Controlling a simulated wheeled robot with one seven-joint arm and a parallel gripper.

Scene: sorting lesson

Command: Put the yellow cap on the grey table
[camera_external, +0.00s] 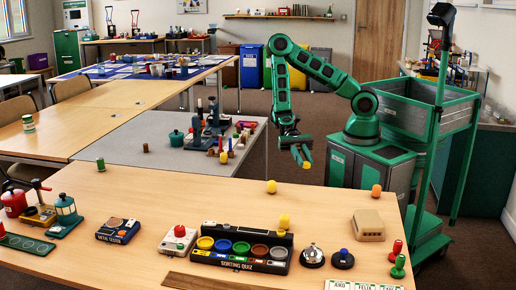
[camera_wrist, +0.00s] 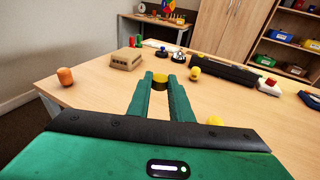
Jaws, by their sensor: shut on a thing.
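The yellow cap (camera_wrist: 160,77) is held between the fingertips of my gripper (camera_wrist: 160,84) in the wrist view. In the external view a bit of the cap (camera_external: 306,165) shows at the tip of my gripper (camera_external: 302,158). My gripper is shut on it, in the air beyond the far edge of the front wooden table and right of the grey table. The grey table (camera_external: 118,138) is at the middle left, behind the front table, with its right edge left of my gripper.
The grey table carries a teal pot (camera_external: 177,138), a blue microscope-like device (camera_external: 212,122) and small pieces; its left part has free room. The front table (camera_external: 130,200) holds two yellow egg-shaped pieces (camera_external: 271,186), an orange one (camera_external: 376,190) and a sorting tray (camera_external: 240,262).

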